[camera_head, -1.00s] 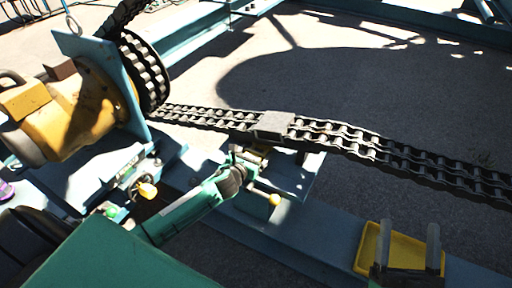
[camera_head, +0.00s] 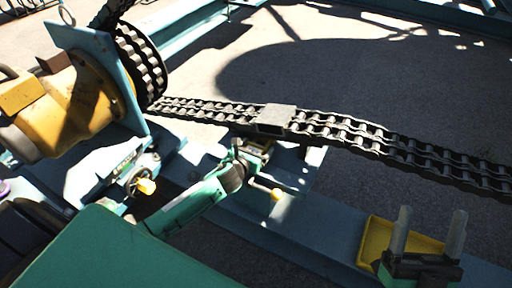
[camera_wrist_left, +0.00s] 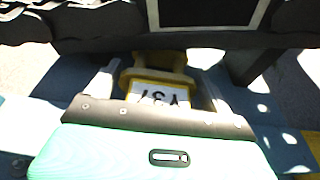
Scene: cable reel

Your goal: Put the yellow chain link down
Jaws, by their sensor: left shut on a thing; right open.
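The yellow chain link (camera_wrist_left: 158,82) is between the fingers of my left gripper (camera_wrist_left: 160,92) in the left wrist view. It carries a white label with dark characters. In the head view, my left gripper (camera_head: 248,152) is just below the black double chain (camera_head: 345,132), near a grey block (camera_head: 275,119) on it. A little yellow of the link (camera_head: 258,146) shows there; the rest is hidden. I cannot tell what it rests on. My right gripper (camera_head: 428,236) is open and empty, its fingers upright in front of a yellow tray (camera_head: 373,240).
A black sprocket reel (camera_head: 140,65) with a yellow motor housing (camera_head: 75,105) stands at the left. Blue beams (camera_head: 310,240) run below the chain. The shaded floor behind the chain is clear.

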